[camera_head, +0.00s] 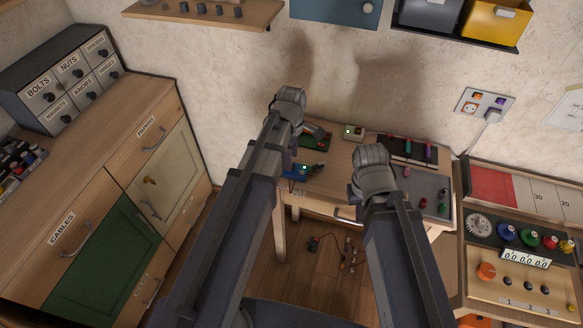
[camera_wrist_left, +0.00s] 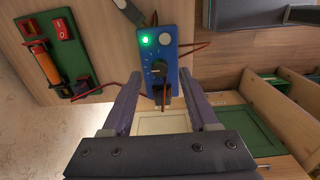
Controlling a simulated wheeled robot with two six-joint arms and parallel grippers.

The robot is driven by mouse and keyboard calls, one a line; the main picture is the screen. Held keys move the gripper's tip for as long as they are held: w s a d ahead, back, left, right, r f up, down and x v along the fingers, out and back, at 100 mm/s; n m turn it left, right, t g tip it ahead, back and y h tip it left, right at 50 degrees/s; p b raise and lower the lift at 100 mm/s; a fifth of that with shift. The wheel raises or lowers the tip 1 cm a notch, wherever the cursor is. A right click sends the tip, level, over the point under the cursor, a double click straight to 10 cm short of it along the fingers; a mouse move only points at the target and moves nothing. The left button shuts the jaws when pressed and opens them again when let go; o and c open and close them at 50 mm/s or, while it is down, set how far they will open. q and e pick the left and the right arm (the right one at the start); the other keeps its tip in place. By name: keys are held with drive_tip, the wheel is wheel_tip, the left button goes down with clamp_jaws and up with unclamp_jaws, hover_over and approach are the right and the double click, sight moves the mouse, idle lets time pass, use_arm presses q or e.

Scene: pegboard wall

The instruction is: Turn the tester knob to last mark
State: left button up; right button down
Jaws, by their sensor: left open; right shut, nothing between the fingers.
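The blue tester (camera_wrist_left: 172,58) lies on the bench in the left wrist view, with a lit green lamp at its top left. Its dark round knob (camera_wrist_left: 157,72) sits mid-panel, with pale marks around it; the exact mark it points at is too small to tell. The tester (camera_head: 294,173) is partly hidden by my left arm in the head view. My left gripper (camera_wrist_left: 160,82) is open, its fingers either side of the tester's lower part, nothing between them gripped. My right gripper (camera_head: 373,180) is shut and empty over the bench, right of the tester.
A green board (camera_wrist_left: 62,58) with an orange cylinder and red switch lies beside the tester. Red wires run from the tester. A small pale box (camera_head: 354,132) and a dark tray (camera_head: 400,150) stand at the back. A grey mat (camera_head: 430,182) holds small parts.

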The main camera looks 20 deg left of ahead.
use_arm(q)
wheel_tip(320, 180, down, 2)
drive_tip(key=shift+f+b, duration=0.25)
drive_tip(key=shift+b, duration=0.5)
clamp_jaws()
